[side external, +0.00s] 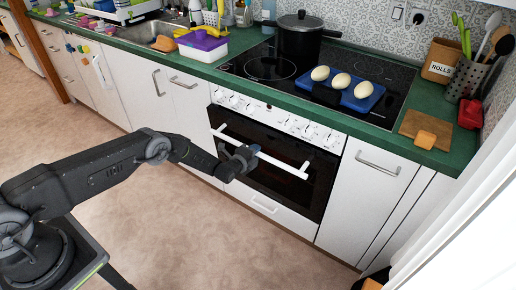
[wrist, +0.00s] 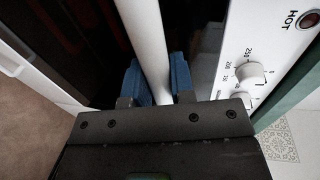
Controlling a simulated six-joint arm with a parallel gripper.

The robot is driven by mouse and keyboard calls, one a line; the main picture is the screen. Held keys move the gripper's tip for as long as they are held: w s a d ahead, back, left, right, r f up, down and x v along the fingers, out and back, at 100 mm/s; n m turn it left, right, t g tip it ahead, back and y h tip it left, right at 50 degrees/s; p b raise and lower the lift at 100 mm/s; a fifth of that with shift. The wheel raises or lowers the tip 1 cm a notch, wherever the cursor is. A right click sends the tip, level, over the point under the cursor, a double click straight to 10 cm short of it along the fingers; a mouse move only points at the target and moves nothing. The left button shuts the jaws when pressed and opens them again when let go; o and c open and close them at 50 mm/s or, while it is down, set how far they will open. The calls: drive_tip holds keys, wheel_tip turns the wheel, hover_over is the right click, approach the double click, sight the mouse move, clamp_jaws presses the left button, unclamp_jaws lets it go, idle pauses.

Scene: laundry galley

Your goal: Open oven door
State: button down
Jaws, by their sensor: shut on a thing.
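The oven (side external: 275,165) is built in under the green counter, with a dark glass door and a white control panel above it. Its door looks closed or very nearly so. The white bar handle (side external: 286,163) runs across the upper part of the door. My gripper (side external: 248,153) is at the handle, left of its middle. In the wrist view the handle (wrist: 149,45) passes between the two blue fingertips of my gripper (wrist: 155,82), which are shut on it. The part of the handle behind my gripper is hidden.
A pot (side external: 299,38) and a blue tray (side external: 350,96) with three white egg-shaped things stand on the cooktop above. Oven knobs (wrist: 250,74) lie close beside my gripper. A white drawer front (side external: 265,205) is below the door. The floor in front is clear.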

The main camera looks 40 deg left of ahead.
drive_tip(key=s+f, duration=0.4)
drive_tip(key=s, duration=0.4)
drive_tip(key=s+f, duration=0.4)
drive_tip(key=s, duration=0.4)
drive_tip(key=shift+s+f, duration=0.3)
drive_tip(key=shift+f, duration=0.1)
drive_tip(key=c, duration=1)
unclamp_jaws()
drive_tip(key=shift+w+r, duration=0.1)
drive_tip(key=shift+o, duration=0.2)
drive_tip(key=s+r, duration=0.2)
drive_tip(key=s, duration=1.1)
drive_tip(key=shift+s+r, duration=0.3)
drive_tip(key=shift+r, duration=0.05)
